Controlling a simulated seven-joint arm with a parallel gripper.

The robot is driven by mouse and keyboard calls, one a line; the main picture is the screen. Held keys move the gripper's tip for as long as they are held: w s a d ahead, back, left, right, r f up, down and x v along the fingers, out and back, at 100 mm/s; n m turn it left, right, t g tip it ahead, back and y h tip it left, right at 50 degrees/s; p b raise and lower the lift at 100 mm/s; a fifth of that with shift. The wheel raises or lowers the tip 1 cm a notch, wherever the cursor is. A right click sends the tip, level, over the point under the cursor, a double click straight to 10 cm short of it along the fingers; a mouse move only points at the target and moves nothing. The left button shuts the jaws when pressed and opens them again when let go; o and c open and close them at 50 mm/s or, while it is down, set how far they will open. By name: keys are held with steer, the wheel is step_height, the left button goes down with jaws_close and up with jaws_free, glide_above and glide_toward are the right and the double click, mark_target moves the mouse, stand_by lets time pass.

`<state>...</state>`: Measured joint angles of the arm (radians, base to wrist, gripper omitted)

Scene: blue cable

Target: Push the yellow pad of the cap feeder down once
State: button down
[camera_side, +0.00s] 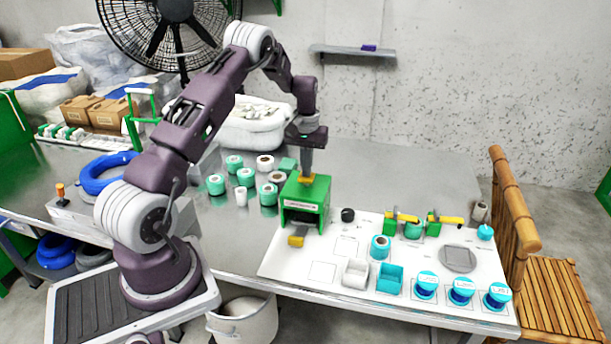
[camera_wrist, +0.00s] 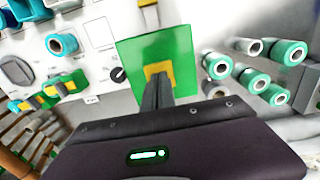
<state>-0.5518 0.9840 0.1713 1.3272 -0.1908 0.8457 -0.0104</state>
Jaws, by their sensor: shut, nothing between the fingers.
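The cap feeder (camera_side: 306,202) is a green box on the white board, with a dark opening at its front and a yellow tray (camera_side: 297,240) below that. Its yellow pad (camera_side: 305,178) is on top. In the wrist view the green top (camera_wrist: 185,60) shows with the yellow pad (camera_wrist: 153,69) at its middle. My gripper (camera_side: 306,172) points straight down over the pad, with its fingers shut and empty. In the wrist view the fingertips (camera_wrist: 158,78) overlap the pad and hide part of it. They look at or very near its surface; I cannot tell whether they touch.
Several green and white rolls (camera_side: 235,163) stand left of and behind the feeder. A black knob (camera_side: 347,215) is close on its right.

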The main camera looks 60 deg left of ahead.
steer(key=shift+f, duration=0.85)
steer(key=shift+r, duration=3.55)
steer(key=s+d+r+m+t, duration=0.1)
steer(key=s+d+r+m, duration=0.15)
steer(key=d+r, duration=0.6)
steer(key=s+d+r+m+t, duration=0.1)
steer(key=s+d+r, duration=0.2)
steer(key=d+r, duration=0.6)
steer(key=s+d+r+m+t, duration=0.25)
steer(key=s+d+r, duration=0.25)
steer(key=s+d, duration=0.4)
steer(key=s+d+f+m, duration=0.1)
steer(key=s+d, duration=0.1)
steer(key=s, duration=0.5)
steer(key=s+d+f+m+t, duration=0.1)
steer(key=s+d+m, duration=0.1)
steer(key=s, duration=0.4)
steer(key=shift+s+d+f, duration=0.2)
steer(key=shift+s+f, duration=0.15)
